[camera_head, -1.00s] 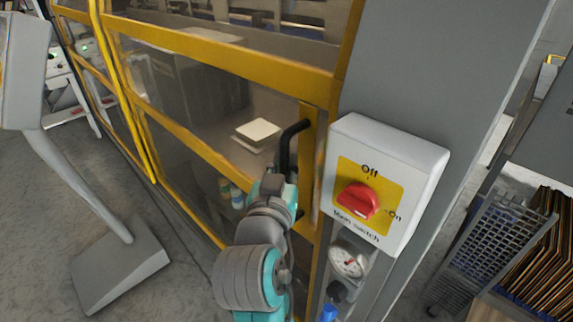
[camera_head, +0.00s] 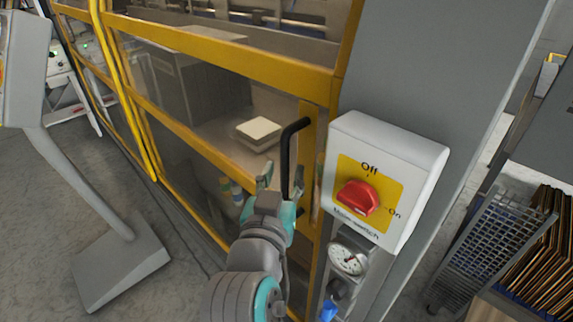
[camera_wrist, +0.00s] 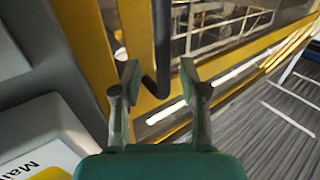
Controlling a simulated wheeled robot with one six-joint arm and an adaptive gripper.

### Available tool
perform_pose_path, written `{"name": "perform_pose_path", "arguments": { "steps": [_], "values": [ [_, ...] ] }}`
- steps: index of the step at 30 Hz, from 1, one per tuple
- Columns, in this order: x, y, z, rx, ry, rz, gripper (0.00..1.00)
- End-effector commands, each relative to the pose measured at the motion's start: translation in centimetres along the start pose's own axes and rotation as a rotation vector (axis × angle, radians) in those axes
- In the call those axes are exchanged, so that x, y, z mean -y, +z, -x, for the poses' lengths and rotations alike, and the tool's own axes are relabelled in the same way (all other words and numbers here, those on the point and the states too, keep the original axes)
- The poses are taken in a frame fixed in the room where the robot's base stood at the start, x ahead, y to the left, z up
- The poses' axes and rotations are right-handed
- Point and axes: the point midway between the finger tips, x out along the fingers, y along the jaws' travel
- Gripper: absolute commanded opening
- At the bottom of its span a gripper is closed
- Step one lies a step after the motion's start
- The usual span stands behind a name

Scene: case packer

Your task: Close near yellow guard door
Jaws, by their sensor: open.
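The near yellow guard door (camera_head: 215,62) has clear panels in a yellow frame. Its black bar handle (camera_head: 287,158) is on the right upright, beside the main switch box. A narrow strip shows between that upright and the grey cabinet; I cannot tell whether the door is fully shut. My gripper (camera_head: 281,178) is open just in front of the handle's lower part. In the wrist view, the handle (camera_wrist: 162,45) shows between and beyond the two spread fingertips (camera_wrist: 160,78), with no visible contact. The handle's lower mount is partly hidden by my gripper in the head view.
A white main switch box (camera_head: 420,165) with a red knob (camera_head: 358,197) projects close to the right of my gripper. A gauge (camera_head: 347,259) sits below it. A grey pedestal (camera_head: 120,262) stands on the left. Bare floor lies between pedestal and door.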

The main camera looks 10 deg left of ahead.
Motion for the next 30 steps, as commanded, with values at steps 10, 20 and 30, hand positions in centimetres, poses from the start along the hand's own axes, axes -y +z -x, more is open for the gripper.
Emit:
{"name": "perform_pose_path", "arguments": {
  "steps": [10,20,30],
  "values": [
    [0.0,0.1,6.5,0.001,-0.001,0.001,0.43],
    [-0.1,0.0,8.2,0.001,0.003,0.000,0.43],
    [-0.1,0.1,8.2,0.001,0.003,0.001,0.43]
  ]
}}
